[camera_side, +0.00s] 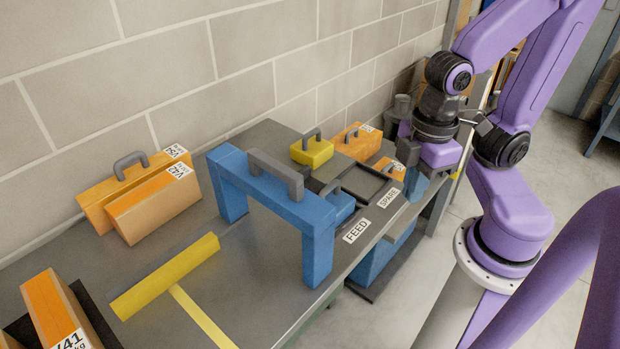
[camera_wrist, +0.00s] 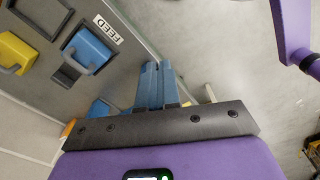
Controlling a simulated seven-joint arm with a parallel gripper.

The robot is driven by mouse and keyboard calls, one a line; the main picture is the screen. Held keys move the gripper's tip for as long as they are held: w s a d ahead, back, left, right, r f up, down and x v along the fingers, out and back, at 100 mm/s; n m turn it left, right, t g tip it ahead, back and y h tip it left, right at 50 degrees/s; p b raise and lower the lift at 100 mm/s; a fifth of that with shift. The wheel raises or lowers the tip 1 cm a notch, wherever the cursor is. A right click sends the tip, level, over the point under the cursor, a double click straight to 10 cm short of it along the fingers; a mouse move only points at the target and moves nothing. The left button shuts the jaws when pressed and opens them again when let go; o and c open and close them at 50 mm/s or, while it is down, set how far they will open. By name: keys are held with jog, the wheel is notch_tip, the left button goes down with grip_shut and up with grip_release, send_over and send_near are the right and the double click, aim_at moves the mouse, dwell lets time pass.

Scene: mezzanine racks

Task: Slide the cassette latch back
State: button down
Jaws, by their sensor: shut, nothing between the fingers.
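A small blue block with a grey handle (camera_wrist: 86,50) sits in a dark frame beside the FEED label (camera_wrist: 107,30) in the wrist view. In the side view it shows partly (camera_side: 341,206) behind a blue arch. An empty dark frame (camera_side: 369,182) lies by the SPARE label (camera_side: 388,198). My gripper (camera_wrist: 158,68) has its blue fingers together with nothing between them. In the side view my gripper (camera_side: 413,187) is by the table's right edge, apart from the blue block; its tips are partly hidden.
The blue arch with a grey handle (camera_side: 318,225) stands across the table. A yellow block with a handle (camera_side: 312,152) and orange blocks (camera_side: 357,142) are behind. A block wall closes the back.

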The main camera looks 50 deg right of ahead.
jog(key=w+d+f+t, duration=0.2)
jog(key=w, duration=0.6)
jog(key=w+d+f+t, duration=0.1)
jog(key=w+t, duration=0.2)
jog(key=w, duration=0.6)
jog(key=n+y, duration=0.4)
send_over(315, 183)
jog(key=s+d, duration=0.4)
jog(key=s, duration=0.1)
jog(key=shift+t, duration=0.3)
jog(key=shift+w+a+f, duration=0.1)
jog(key=shift+f, duration=1.25)
jog(key=shift+w+a+f, duration=0.1)
jog(key=shift+f, duration=1.25)
jog(key=shift+x, duration=5)
jog(key=shift+a, duration=0.1)
jog(key=shift+w, duration=2.3)
